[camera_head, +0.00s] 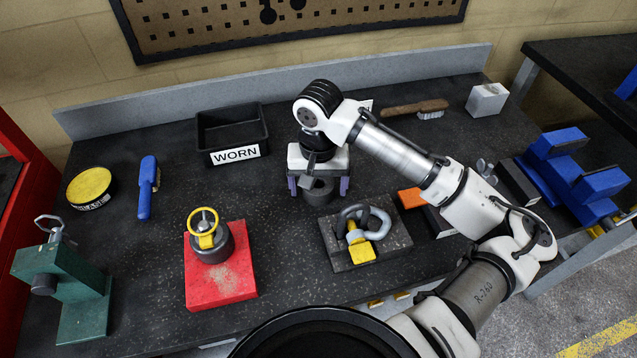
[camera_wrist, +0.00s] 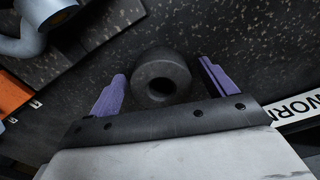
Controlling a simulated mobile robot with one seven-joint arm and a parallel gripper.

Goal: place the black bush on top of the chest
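The black bush (camera_head: 318,194) is a short dark ring standing on the dark bench top, just below my gripper (camera_head: 318,187). In the wrist view the bush (camera_wrist: 160,78) shows its round bore, and it lies between and a little beyond the two purple fingers of my gripper (camera_wrist: 160,88). The fingers are wide apart, with a clear gap on each side of the bush, so it is not held. A red cabinet (camera_head: 42,175) at the left edge looks like the chest; only part of it is in view.
A black bin (camera_head: 203,130) marked WORN stands behind left. A red block (camera_head: 232,280) carries a part with a yellow handle. A green fixture (camera_head: 75,290), yellow-topped tin (camera_head: 90,183) and blue brush (camera_head: 146,190) stand toward the chest. A shackle (camera_head: 372,222) is close right.

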